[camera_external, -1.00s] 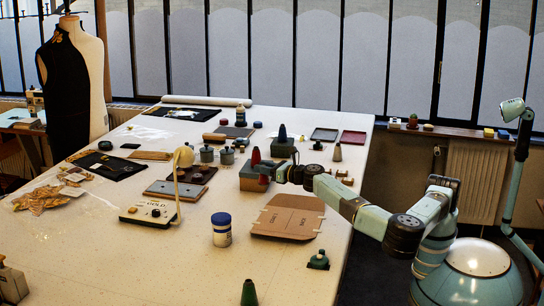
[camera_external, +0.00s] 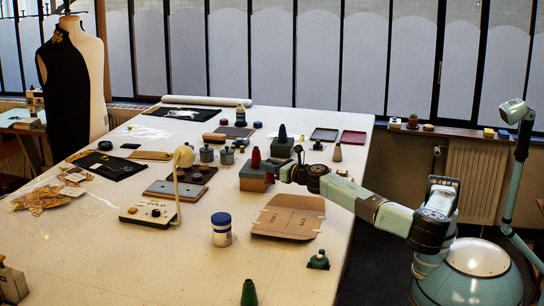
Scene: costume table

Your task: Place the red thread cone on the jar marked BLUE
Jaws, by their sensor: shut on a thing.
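The red thread cone (camera_external: 256,156) stands upright at the top of a green and brown block (camera_external: 252,181) near the middle of the table. My gripper (camera_external: 268,168) reaches in from the right and is shut on the cone's lower part; the fingers are small and partly hidden. The cone shows no clear gap above the block. A white jar (camera_external: 221,236) with a blue lid stands nearer the camera, left of the flat cardboard. Its label is too small to read.
The flat cardboard (camera_external: 288,216) lies in front of my arm. A lamp-like device (camera_external: 150,211) stands left of the jar. Another block with a dark cone (camera_external: 283,135) is behind. A green cone (camera_external: 249,293) stands at the front; table around the jar is clear.

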